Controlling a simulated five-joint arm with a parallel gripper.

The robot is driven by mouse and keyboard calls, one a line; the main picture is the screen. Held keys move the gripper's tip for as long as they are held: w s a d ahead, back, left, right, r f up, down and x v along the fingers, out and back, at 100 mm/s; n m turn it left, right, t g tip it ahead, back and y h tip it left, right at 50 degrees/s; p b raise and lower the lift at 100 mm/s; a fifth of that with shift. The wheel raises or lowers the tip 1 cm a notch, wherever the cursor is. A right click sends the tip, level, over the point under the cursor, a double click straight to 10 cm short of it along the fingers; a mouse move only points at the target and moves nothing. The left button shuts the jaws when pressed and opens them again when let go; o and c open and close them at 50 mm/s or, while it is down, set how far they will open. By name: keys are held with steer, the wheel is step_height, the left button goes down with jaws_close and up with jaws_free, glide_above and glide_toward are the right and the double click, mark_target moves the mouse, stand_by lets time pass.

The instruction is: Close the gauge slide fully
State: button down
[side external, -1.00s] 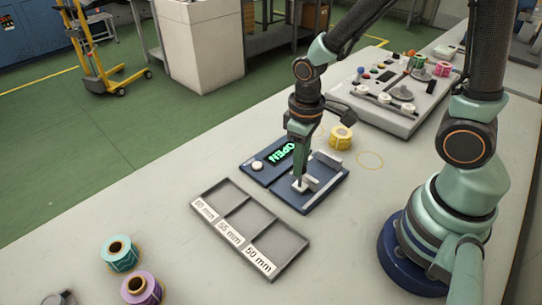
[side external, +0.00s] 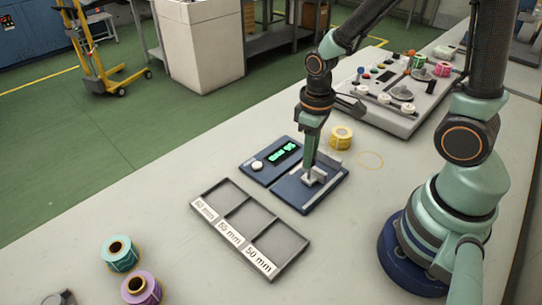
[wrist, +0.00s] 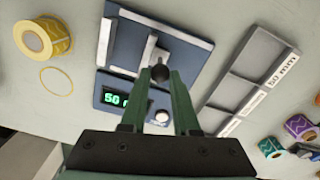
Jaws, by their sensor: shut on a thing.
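The gauge is a dark blue plate (side external: 293,193) on the bench with a pale slide (side external: 318,175) on it. The slide also shows in the wrist view (wrist: 150,50), with a pale fixed bar (wrist: 104,42) to its left. My gripper (side external: 308,177) points down at the slide. In the wrist view, my gripper (wrist: 160,76) is shut on the slide's dark round knob (wrist: 160,72). The gauge display (wrist: 118,99) is lit green and reads 50 there, with its end hidden by a finger. A white round button (wrist: 162,117) sits beside the display.
A grey tray (side external: 222,222) with three labelled compartments stands in front of the gauge, empty. A yellow roll (side external: 340,138) stands behind it, near a yellow ring marked on the bench (side external: 370,160). Teal (side external: 119,254) and purple (side external: 141,289) rolls stand at the front left.

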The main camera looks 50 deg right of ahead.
steer(key=d, duration=0.5)
steer(key=shift+d, duration=0.35)
steer(key=shift+w, duration=0.1)
steer(key=c, duration=0.6)
jaws_free()
steer(key=shift+c, duration=0.2)
step_height(320, 180, up, 12)
steer(key=shift+r, duration=0.1)
step_height(320, 180, up, 6)
steer(key=f+m+t, duration=0.1)
steer(key=m+t, duration=0.2)
steer(key=t, duration=0.3)
glide_above(314, 159)
steer(key=shift+r, duration=0.25)
